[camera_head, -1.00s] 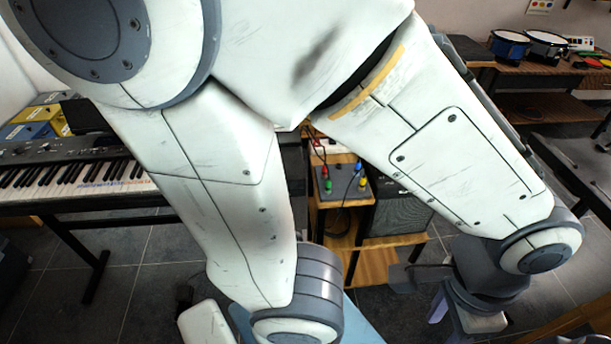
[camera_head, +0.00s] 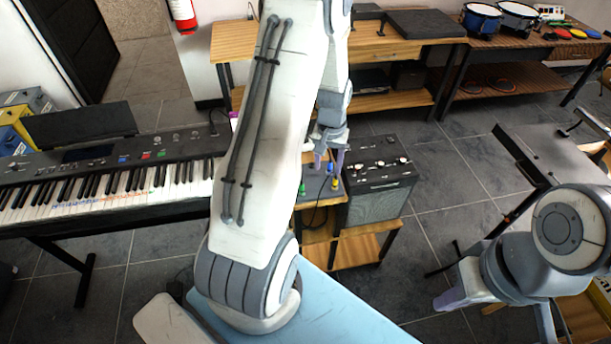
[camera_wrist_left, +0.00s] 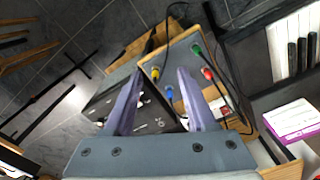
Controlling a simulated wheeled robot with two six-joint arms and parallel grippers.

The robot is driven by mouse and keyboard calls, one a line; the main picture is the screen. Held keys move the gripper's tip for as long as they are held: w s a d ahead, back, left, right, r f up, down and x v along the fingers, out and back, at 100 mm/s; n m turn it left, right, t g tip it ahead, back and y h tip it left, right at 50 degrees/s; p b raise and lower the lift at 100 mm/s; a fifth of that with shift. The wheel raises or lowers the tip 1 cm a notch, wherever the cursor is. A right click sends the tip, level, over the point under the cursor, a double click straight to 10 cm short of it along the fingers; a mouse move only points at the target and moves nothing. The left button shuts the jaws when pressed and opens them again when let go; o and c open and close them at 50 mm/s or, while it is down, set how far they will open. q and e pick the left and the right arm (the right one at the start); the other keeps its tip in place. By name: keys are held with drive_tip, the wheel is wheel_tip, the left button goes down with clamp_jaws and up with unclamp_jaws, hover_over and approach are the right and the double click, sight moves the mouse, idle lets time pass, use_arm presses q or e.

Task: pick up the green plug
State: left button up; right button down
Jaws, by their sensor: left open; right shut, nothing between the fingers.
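The green plug (camera_wrist_left: 196,48) stands on a grey panel in the left wrist view, with a dark cable near it. In the head view the green plug (camera_head: 302,188) shows just right of my left arm. My left gripper (camera_head: 328,163) is open and empty above the panel. In the left wrist view its fingertips (camera_wrist_left: 160,73) point toward the panel, with the green plug outside them, beyond the right finger. My right gripper (camera_head: 452,299) is shut and empty at the lower right, far from the plug.
Near the green plug are a red plug (camera_wrist_left: 207,73), a blue plug (camera_wrist_left: 169,92) and a yellow plug (camera_wrist_left: 155,73). A black amplifier (camera_head: 377,180) stands right of the panel. A keyboard (camera_head: 110,185) is at left. A white-and-purple box (camera_wrist_left: 290,120) shows in the wrist view.

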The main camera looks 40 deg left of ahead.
use_arm(q)
drive_tip(key=a+f, duration=0.1)
drive_tip(key=a, duration=0.1)
drive_tip(key=s+a+f+n, duration=0.1)
drive_tip(key=a, duration=0.2)
drive_tip(key=s+a+f+n+p, duration=0.1)
drive_tip(key=a+f, duration=0.1)
drive_tip(key=a, duration=0.1)
drive_tip(key=shift+a+f, duration=0.1)
drive_tip(key=shift+a, duration=0.05)
wheel_tip(320, 180, down, 5)
drive_tip(key=shift+s+a+r+p, duration=0.1)
drive_tip(key=shift+a+r+p, duration=0.1)
drive_tip(key=shift+p, duration=0.5)
drive_tip(key=shift+d+f, duration=0.1)
drive_tip(key=shift+f, duration=0.4)
drive_tip(key=f+p, duration=0.2)
drive_tip(key=f, duration=0.2)
drive_tip(key=shift+d+f+p, duration=0.15)
drive_tip(key=shift+d+p, duration=0.2)
drive_tip(key=shift+p, duration=0.05)
drive_tip(key=shift+f, duration=0.4)
use_arm(e)
wheel_tip(320, 180, up, 6)
use_arm(q)
clamp_jaws()
